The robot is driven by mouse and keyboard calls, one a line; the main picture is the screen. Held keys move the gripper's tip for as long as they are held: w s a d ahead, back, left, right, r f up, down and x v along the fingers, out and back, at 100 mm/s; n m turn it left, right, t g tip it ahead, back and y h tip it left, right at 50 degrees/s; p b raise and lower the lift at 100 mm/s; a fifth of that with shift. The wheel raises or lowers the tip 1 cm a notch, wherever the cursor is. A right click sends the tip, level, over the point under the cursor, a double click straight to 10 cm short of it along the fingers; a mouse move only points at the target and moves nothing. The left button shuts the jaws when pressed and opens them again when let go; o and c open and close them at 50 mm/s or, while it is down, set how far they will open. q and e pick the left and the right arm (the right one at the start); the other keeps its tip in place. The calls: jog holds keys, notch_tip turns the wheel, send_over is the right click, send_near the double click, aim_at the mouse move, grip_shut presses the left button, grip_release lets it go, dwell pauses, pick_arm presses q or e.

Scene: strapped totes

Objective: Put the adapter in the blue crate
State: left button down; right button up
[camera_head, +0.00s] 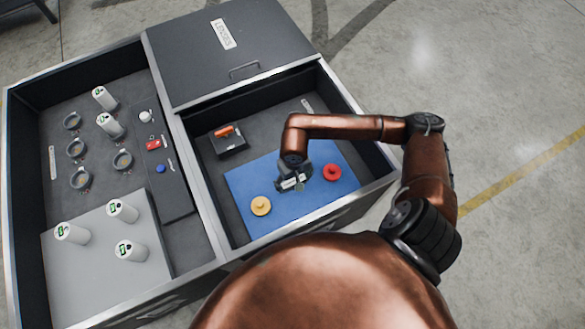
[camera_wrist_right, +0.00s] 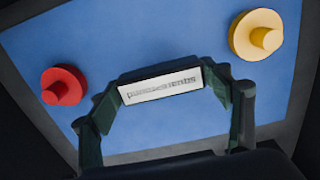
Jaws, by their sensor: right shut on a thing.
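My right gripper (camera_head: 296,186) is over the blue surface (camera_head: 243,187) in the right compartment. In the right wrist view its fingers are apart on both sides of a small dark block with a white printed label (camera_wrist_right: 160,85), and they are shut on it. A red knobbed disc (camera_head: 332,172) and a yellow knobbed disc (camera_head: 261,206) lie on the blue surface, either side of the gripper. No thing is clearly marked as the adapter, and no separate blue crate shows. My left gripper is not in view.
The case's left compartment holds several white cylinders (camera_head: 122,211), several dark ring-shaped pieces (camera_head: 76,148) and a strip with small red and blue items. A dark box with an orange item (camera_head: 224,130) stands behind the blue surface. A dark lid (camera_head: 225,50) covers the back right.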

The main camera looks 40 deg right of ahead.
notch_tip(320, 180, down, 4)
jog(key=shift+r+b, duration=0.1)
jog(key=shift+b, duration=0.4)
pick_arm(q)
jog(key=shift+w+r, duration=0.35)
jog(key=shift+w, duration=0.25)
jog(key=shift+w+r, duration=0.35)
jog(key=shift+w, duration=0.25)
pick_arm(e)
jog(key=shift+f, duration=0.2)
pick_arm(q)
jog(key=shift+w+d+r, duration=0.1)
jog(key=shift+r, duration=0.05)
pick_arm(e)
jog(key=o, duration=1.2)
jog(key=shift+r, duration=0.1)
